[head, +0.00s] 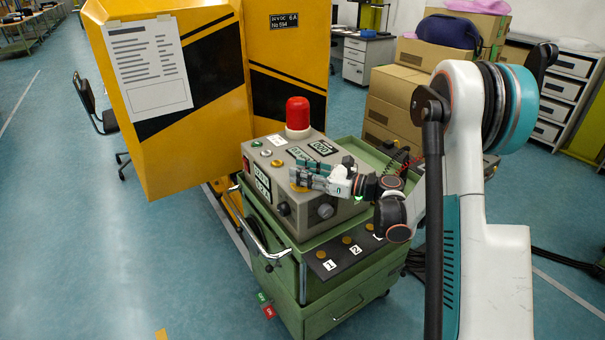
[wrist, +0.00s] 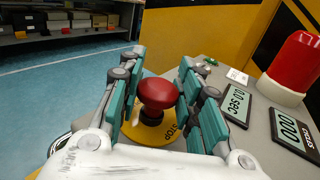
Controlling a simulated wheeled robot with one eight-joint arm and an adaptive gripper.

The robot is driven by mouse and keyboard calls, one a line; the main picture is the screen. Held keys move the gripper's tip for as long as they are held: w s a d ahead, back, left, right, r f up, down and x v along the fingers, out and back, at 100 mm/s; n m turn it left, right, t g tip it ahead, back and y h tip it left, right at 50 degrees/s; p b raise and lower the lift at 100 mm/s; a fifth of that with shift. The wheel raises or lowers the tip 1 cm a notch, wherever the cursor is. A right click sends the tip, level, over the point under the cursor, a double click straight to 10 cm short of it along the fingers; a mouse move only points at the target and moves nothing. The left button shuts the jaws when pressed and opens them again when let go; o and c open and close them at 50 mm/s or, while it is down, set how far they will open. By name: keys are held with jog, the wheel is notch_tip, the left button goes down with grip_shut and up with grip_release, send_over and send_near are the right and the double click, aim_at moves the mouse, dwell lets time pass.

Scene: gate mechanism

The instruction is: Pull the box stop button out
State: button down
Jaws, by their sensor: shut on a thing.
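The stop button is a red mushroom knob (wrist: 158,93) on a black stem above a yellow disc (wrist: 150,130) marked STOP, in the wrist view. My gripper (wrist: 158,90) has its teal-padded fingers on either side of the red knob, shut on it. In the head view my gripper (head: 301,176) lies over the top of the grey control box (head: 330,175). There the fingers hide the red knob, and only a bit of the yellow disc (head: 299,188) shows.
A red beacon (head: 298,115) stands at the box's back corner. The box sits on a green cart (head: 290,280) with a numbered panel (head: 345,257) in front. A yellow cabinet (head: 215,90) stands behind. Cardboard boxes (head: 395,90) are stacked at the back right.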

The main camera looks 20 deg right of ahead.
jog(key=c, duration=1.1)
grip_release()
jog(key=shift+r, duration=0.1)
jog(key=shift+d, duration=0.1)
jog(key=v, duration=1.2)
